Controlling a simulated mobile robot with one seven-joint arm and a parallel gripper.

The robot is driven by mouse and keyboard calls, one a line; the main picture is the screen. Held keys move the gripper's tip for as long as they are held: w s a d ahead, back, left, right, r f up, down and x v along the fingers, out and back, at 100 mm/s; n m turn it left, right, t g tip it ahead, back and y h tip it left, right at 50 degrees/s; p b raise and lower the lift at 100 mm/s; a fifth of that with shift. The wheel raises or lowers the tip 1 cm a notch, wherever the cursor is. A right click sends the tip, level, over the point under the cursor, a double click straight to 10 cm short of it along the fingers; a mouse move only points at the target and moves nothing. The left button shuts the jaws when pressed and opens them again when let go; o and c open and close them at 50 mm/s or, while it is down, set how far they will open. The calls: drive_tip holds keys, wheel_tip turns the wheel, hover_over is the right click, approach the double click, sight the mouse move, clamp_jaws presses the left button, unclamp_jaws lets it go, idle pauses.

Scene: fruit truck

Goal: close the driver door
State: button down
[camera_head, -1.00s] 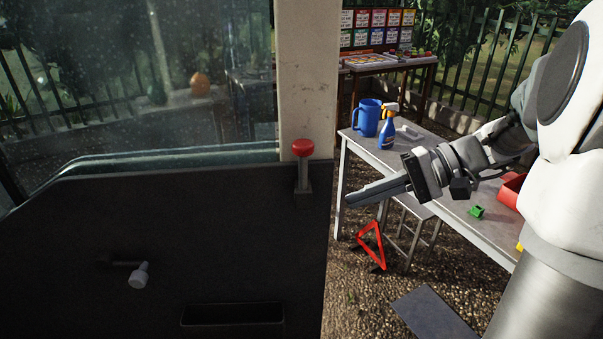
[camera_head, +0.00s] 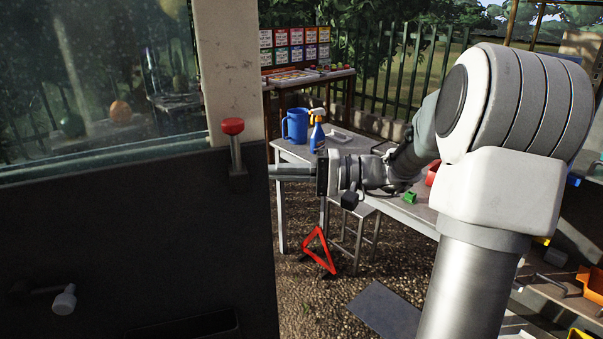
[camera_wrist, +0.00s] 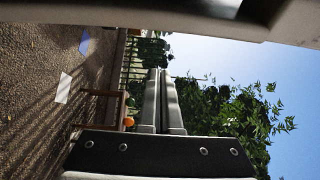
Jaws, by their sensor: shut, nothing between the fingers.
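The driver door (camera_head: 120,240) fills the left of the head view. It shows a dark inner panel, a window (camera_head: 90,85), a pale frame post, a red-topped lock knob (camera_head: 233,127) and a window crank (camera_head: 64,300). My gripper (camera_head: 272,173) is shut and empty, pointing left at the door's free edge, just right of the lock knob. Its tips reach the edge in the picture; I cannot tell if they touch. In the wrist view my shut fingers (camera_wrist: 158,100) stand together in front of foliage and sky. The door's outer side is hidden.
A table (camera_head: 290,152) behind my gripper holds a blue watering can (camera_head: 295,125), a spray bottle (camera_head: 317,130) and a green item (camera_head: 410,197). A stool and a red warning triangle (camera_head: 318,252) stand below. Open gravel (camera_head: 300,300) lies right of the door.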

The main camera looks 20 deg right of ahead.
drive_tip(key=s, duration=0.2)
drive_tip(key=s+a, duration=0.1)
drive_tip(key=shift+s, duration=0.4)
drive_tip(key=shift+s, duration=0.15)
